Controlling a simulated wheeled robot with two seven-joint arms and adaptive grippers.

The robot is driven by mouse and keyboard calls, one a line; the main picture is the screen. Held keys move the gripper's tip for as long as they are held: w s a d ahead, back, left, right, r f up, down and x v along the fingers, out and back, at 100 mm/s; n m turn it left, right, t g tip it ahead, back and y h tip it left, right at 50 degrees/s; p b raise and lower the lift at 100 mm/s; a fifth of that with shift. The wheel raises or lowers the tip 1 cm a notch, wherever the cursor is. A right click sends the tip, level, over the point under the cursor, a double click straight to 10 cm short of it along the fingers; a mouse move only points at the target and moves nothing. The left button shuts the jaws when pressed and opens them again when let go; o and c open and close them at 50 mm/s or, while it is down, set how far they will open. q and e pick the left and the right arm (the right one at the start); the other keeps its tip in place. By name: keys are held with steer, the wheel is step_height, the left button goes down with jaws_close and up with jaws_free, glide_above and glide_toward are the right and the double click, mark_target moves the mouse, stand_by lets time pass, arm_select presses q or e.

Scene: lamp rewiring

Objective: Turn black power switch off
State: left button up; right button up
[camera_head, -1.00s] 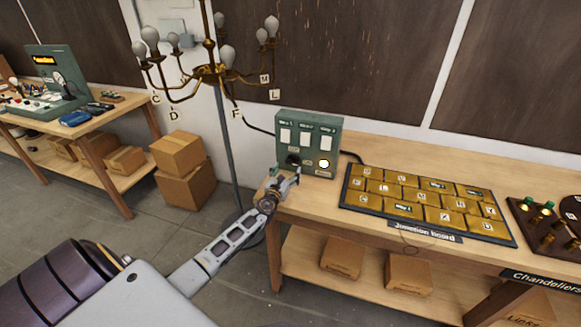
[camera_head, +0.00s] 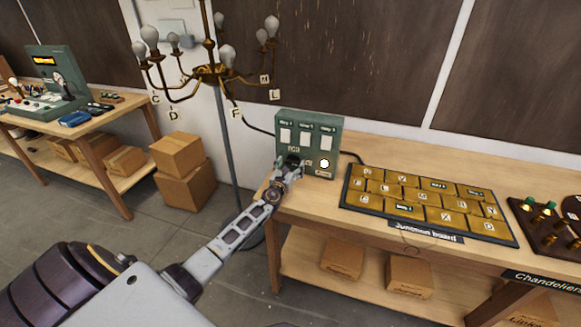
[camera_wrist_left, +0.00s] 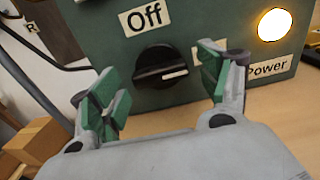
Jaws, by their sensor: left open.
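The black power switch (camera_wrist_left: 160,67) is a round knob on the front of the green control box (camera_head: 333,128). In the left wrist view its white mark points right, away from the "Off" label (camera_wrist_left: 144,16) above it. The round power light (camera_wrist_left: 274,24) glows and also shows in the head view (camera_head: 324,163). My left gripper (camera_wrist_left: 158,88) is open, its green-padded fingers either side of the knob in the picture; contact cannot be seen. In the head view the left gripper (camera_head: 291,164) is in front of the box's lower left and hides the knob. My right gripper is not in view.
The junction board (camera_head: 425,200) lies on the wooden bench right of the box. A chandelier (camera_head: 210,72) with bulbs hangs to the left above the box. Cables run behind the box. Cardboard boxes (camera_head: 183,170) stand on the floor at left.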

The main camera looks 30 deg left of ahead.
arm_select(q)
steer(key=c, duration=1)
